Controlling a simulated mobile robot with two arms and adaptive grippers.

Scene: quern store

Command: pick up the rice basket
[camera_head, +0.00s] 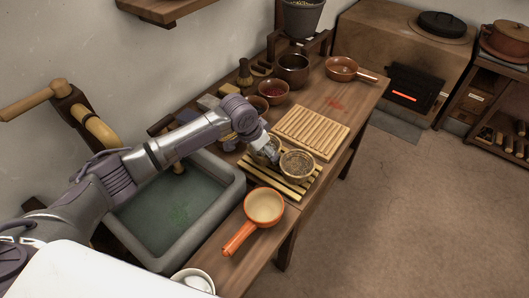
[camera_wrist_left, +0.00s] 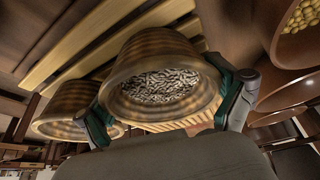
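A round woven basket of slim pale-and-grey grains, which I take for the rice basket (camera_wrist_left: 160,85), sits between the fingers of my left gripper (camera_wrist_left: 168,108). Both finger pads appear to press on its sides, so the gripper looks shut on it. In the head view the left gripper (camera_head: 266,150) covers most of this basket, at the slatted rack. I cannot tell whether it is raised. A second similar basket (camera_head: 297,164) stands close beside it on the rack and shows at the left of the left wrist view (camera_wrist_left: 75,112). My right gripper is not in view.
An orange-handled pan (camera_head: 264,206) stands in front of the rack (camera_head: 294,189). A ridged wooden board (camera_head: 312,132) lies behind it. Several bowls, one reddish (camera_head: 273,91), stand toward the wall. A water-filled sink (camera_head: 180,210) is on the left. Open floor lies to the right.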

